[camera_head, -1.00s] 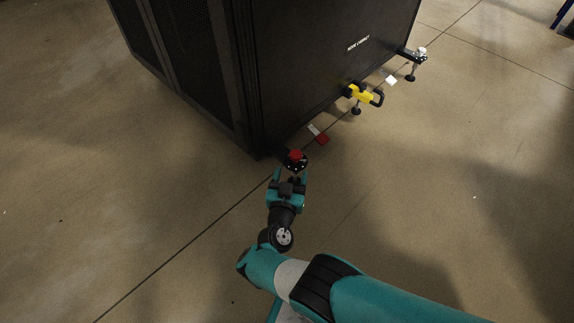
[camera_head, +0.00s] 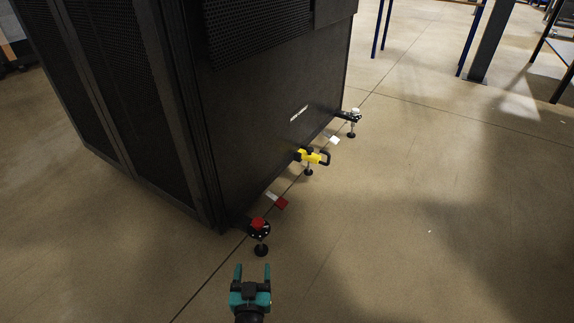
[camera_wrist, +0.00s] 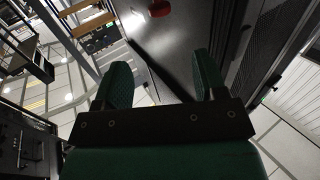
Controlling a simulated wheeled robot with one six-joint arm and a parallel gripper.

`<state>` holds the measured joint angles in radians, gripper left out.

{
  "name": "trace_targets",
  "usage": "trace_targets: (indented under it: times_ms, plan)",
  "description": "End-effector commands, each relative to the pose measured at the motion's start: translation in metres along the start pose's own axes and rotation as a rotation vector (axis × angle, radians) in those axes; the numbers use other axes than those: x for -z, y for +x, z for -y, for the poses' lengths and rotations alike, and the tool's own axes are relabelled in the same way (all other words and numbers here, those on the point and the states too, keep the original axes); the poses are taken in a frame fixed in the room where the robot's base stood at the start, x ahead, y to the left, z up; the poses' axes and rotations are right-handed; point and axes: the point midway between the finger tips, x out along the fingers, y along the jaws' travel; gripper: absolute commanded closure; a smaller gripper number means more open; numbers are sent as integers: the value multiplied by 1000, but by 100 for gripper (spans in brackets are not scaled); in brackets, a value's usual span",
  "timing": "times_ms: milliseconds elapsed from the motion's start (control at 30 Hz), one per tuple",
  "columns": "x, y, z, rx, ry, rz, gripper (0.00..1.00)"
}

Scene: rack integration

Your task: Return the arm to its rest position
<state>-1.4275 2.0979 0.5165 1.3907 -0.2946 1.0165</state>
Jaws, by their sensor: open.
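My gripper (camera_head: 253,275) is teal with two fingers standing apart, and nothing shows between them. In the head view it is at the bottom, just below the red-topped foot (camera_head: 258,228) at the near corner of the black rack (camera_head: 255,140), with bare floor between them. In the wrist view my gripper (camera_wrist: 160,85) also shows open and empty, with the rack's dark side (camera_wrist: 175,45) beyond it. A red piece (camera_wrist: 160,8) shows at the top of that view. Most of my arm is out of the head view.
Blue posts (camera_head: 470,40) stand at the back right. The floor at right is clear.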

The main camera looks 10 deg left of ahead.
Motion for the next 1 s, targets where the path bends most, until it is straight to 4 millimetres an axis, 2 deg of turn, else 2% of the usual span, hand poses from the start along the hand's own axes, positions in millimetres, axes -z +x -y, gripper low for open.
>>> trace_targets:
  times_ms: [133,267,433,500,633,733,833,933,1000]
  plan:
    - [7,7,1,-13,2,15,35]
    - [36,39,5,-66,2,104,35]
    - [104,103,-4,-155,-3,331,35]
    - [135,124,-16,-178,-5,432,35]
    - [199,149,-46,-196,-4,613,35]
    - [250,156,-76,-184,-1,747,35]
    - [303,151,-110,-155,4,873,35]
    - [354,133,-145,-104,8,989,35]
    - [388,114,-170,-59,11,1063,35]
